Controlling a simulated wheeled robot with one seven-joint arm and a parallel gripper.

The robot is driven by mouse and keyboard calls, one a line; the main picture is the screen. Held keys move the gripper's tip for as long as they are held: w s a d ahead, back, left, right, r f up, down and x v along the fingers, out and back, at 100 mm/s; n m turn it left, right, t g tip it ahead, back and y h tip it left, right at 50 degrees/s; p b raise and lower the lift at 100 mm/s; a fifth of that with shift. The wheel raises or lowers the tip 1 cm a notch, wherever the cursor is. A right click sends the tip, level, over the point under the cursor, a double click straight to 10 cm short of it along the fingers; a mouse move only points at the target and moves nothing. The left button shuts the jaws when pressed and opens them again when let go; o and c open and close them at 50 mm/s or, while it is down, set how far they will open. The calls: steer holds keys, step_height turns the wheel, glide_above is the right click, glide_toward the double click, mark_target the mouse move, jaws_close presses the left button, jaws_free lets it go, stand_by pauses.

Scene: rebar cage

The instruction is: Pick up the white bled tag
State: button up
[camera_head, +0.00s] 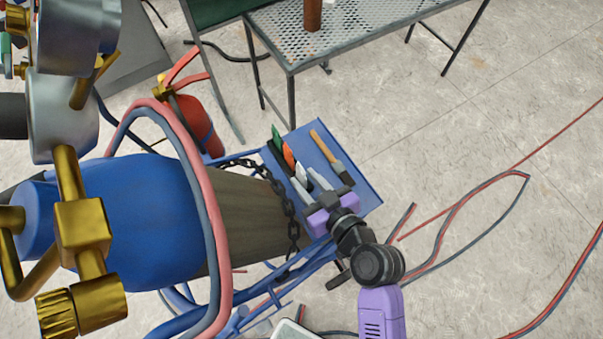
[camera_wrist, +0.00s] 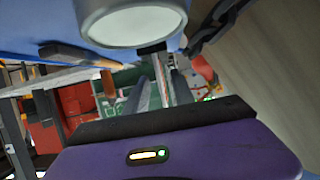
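I cannot make out a white bled tag for certain in either view. My gripper (camera_head: 308,181) is over the blue tray (camera_head: 368,194) on the cart in the head view, low among the items there. Its two grey fingers also show in the wrist view (camera_wrist: 162,88), apart from each other. A thin pale and reddish strip (camera_wrist: 160,76) shows between them; I cannot tell what it is or whether it touches them. A grey round thing with a white face (camera_wrist: 130,25) is close to the wrist camera, above the fingers.
A hammer with a wooden handle (camera_head: 325,147) lies at the tray's right. Orange (camera_head: 288,157) and green (camera_head: 277,140) items are beside it. A chain (camera_head: 289,207) and a large blue cylinder (camera_head: 140,215) stand at the left. Hoses (camera_head: 460,205) lie on the floor.

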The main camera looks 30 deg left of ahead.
mark_target(301, 177)
steer(key=shift+x, duration=1.3)
jaws_close()
steer(key=shift+r, duration=0.1)
